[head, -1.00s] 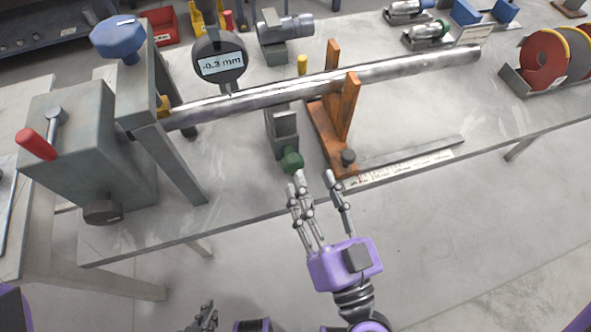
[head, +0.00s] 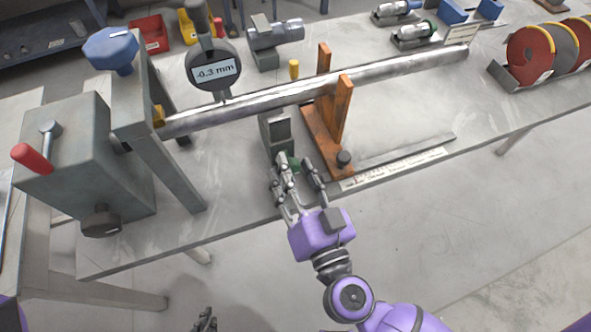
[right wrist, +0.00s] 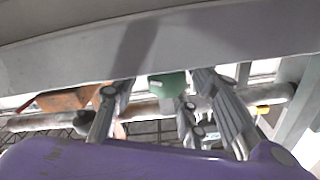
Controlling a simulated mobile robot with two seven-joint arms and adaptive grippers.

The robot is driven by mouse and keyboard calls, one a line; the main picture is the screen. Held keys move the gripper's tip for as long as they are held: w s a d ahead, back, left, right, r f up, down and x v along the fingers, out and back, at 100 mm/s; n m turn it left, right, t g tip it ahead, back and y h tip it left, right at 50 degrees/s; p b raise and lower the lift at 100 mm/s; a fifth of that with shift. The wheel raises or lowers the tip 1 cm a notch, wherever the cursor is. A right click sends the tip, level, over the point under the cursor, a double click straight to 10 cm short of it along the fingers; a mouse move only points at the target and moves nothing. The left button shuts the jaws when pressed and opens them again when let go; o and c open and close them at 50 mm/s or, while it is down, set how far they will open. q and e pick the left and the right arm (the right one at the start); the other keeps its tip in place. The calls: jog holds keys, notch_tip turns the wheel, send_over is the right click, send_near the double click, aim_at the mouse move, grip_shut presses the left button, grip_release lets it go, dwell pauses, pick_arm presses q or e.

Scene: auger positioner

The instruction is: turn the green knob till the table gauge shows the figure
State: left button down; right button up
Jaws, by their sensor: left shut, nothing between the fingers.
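The green knob (head: 294,165) sits on the front of a small grey block (head: 276,130) under the long metal shaft (head: 300,92), partly hidden by my fingers. The table gauge (head: 213,68) stands over the shaft and reads -0.3 mm. My right gripper (head: 298,172) is open at the knob, with fingers on both sides of it. In the right wrist view the green knob (right wrist: 167,85) shows between the spread fingers, with a gap on the left; contact on the right is unclear. My left gripper (head: 205,321) is shut and empty at the bottom edge, only partly in view.
A grey housing (head: 75,155) with a red-handled lever and blue knob stands left. A ruler strip (head: 400,167) lies along the table front.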

jog(key=c, duration=1)
